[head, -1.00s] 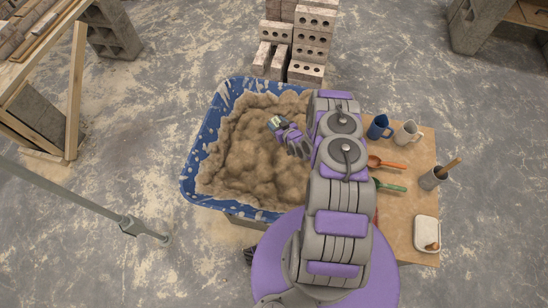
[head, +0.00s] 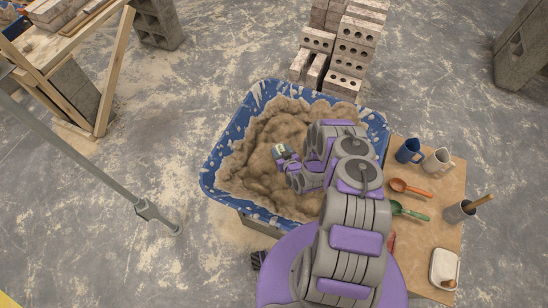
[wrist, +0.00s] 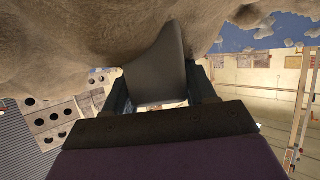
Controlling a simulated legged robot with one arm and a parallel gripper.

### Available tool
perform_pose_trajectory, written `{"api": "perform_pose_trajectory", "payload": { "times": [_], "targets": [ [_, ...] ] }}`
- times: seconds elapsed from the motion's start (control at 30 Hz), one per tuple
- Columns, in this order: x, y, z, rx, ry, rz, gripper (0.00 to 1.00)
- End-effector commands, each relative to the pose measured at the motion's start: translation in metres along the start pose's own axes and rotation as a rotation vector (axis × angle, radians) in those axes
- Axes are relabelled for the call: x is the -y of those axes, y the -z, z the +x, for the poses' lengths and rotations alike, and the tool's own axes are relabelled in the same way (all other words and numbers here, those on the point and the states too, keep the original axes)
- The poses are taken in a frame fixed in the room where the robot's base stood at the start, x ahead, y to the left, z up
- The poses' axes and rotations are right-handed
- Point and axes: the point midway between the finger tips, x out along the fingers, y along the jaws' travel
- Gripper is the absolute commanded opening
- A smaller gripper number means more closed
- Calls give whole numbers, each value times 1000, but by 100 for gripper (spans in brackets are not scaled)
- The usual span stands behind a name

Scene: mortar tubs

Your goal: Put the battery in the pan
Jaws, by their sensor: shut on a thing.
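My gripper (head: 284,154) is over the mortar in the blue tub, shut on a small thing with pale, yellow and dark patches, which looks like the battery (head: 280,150). In the wrist view, a dark grey tapered shape (wrist: 156,70) lies between the jaws (wrist: 160,95); its details are too dark to read. The mortar is close to the fingers there, and I cannot tell whether they touch. I cannot make out a pan; a bit of red (head: 391,242) shows at the table's edge, mostly hidden by my arm.
The blue tub (head: 212,160) holds lumpy mortar (head: 250,165). The wooden table (head: 430,235) at right bears a blue mug (head: 408,151), white mug (head: 437,161), orange scoop (head: 410,188), green scoop (head: 408,210), grey pot (head: 458,211) and white dish (head: 444,268). Bricks (head: 350,60) stand behind.

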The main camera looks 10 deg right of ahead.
Motion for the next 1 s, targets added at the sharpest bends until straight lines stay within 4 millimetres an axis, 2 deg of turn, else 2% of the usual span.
{"api": "perform_pose_trajectory", "payload": {
  "times": [0.1, 0.37, 0.6, 1.0],
  "targets": [
    [16, 0, 4, -3, 2, 0, 7],
    [33, 1, 7, -5, 1, -2, 7],
    [32, -31, 20, -5, -3, -1, 7],
    [32, -35, 22, -4, -1, -2, 7]
  ]
}}
